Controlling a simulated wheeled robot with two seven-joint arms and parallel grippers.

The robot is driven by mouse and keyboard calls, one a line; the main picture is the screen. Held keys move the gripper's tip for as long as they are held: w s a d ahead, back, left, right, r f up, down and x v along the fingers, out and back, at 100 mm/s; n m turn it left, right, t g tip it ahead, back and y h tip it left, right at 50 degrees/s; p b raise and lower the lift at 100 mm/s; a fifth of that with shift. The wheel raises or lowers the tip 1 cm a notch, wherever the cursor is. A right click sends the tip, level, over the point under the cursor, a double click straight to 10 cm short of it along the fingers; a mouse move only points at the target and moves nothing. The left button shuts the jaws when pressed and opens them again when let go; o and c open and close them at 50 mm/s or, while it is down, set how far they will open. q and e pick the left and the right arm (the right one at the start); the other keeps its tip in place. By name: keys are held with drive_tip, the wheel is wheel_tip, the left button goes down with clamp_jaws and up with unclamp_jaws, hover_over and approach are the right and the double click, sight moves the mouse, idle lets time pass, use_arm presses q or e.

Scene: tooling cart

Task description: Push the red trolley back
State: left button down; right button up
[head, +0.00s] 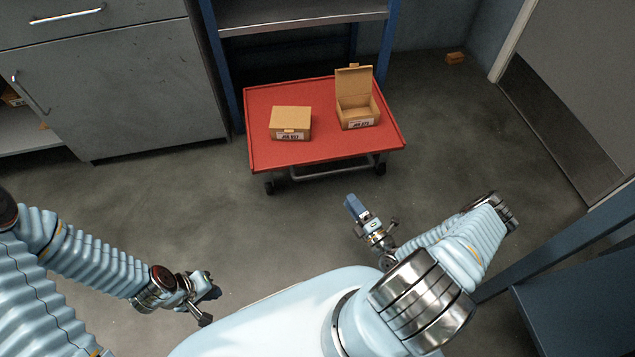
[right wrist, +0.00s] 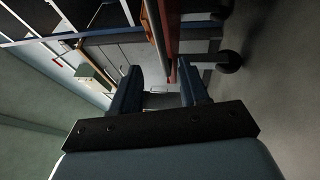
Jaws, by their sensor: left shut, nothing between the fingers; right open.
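The red trolley (head: 335,147) stands in front of a blue-framed rack, with its wheels on the floor. A closed cardboard box (head: 290,119) and an open-lidded cardboard box (head: 358,113) sit on its top. My right gripper (head: 354,206) is open on the floor side nearer me, just short of the trolley's front right part and apart from it in the head view. In the right wrist view, the red trolley edge (right wrist: 170,42) shows beyond the open fingers (right wrist: 160,92). My left gripper (head: 212,291) is shut and empty, at lower left, well away from the trolley.
The blue rack (head: 226,75) has a grey shelf (head: 300,16) behind the trolley. A grey cabinet (head: 120,90) stands at the left. A small orange-brown item (head: 455,58) lies on the floor at the back right. Blue structure (head: 575,300) is at the lower right. Floor around the trolley's front is clear.

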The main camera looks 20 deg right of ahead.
sight(329, 172)
drive_tip(key=x, duration=1.2)
drive_tip(key=shift+w+a+r, duration=0.1)
drive_tip(key=shift+w+r, duration=0.05)
drive_tip(key=shift+w, duration=0.2)
clamp_jaws()
